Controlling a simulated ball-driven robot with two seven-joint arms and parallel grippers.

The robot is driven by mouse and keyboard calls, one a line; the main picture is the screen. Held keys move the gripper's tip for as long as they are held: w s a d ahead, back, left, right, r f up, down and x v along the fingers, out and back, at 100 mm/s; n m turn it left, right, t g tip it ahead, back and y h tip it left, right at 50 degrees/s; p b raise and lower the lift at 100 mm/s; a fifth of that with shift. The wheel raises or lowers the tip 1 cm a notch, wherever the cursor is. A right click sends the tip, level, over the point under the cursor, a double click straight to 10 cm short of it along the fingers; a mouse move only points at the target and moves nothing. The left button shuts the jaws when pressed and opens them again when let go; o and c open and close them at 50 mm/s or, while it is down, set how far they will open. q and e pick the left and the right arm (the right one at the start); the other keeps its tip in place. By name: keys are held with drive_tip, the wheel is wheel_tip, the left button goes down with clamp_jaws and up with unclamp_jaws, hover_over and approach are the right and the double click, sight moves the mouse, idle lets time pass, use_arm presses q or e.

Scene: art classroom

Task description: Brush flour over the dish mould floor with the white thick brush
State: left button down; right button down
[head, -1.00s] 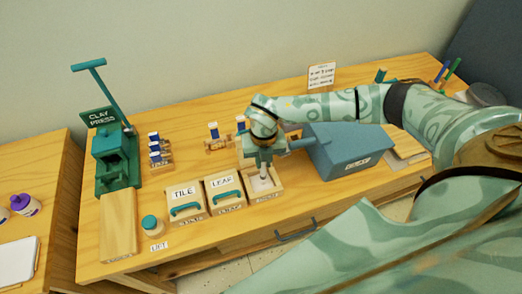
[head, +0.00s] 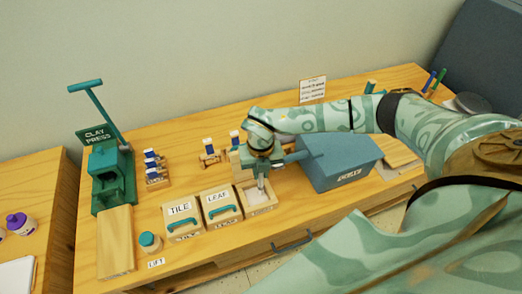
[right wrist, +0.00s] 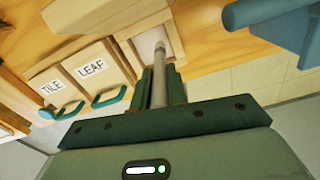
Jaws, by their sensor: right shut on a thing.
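The dish mould (head: 270,207) is an open wooden box with a pale floor, right of the lidded TILE (head: 181,209) and LEAF (head: 218,199) moulds; it also shows in the right wrist view (right wrist: 124,37). My right gripper (head: 261,170) is above it, shut on the brush (head: 261,184). In the right wrist view the brush (right wrist: 158,85) is a light grey rod running from between the fingers, with its pale tip over the mould floor. I cannot tell whether the tip touches the floor. Flour cannot be told from the pale floor. My left gripper is out of view.
A blue-grey box (head: 340,160) stands close right of the mould. The green clay press (head: 110,175) is at the left. A teal-lidded jar (head: 149,242) stands near the front edge. Small stamps (head: 153,165) stand behind the moulds.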

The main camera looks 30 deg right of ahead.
wheel_tip(320, 180, up, 8)
drive_tip(key=p, duration=0.7)
drive_tip(key=shift+r, duration=0.1)
idle(0.4)
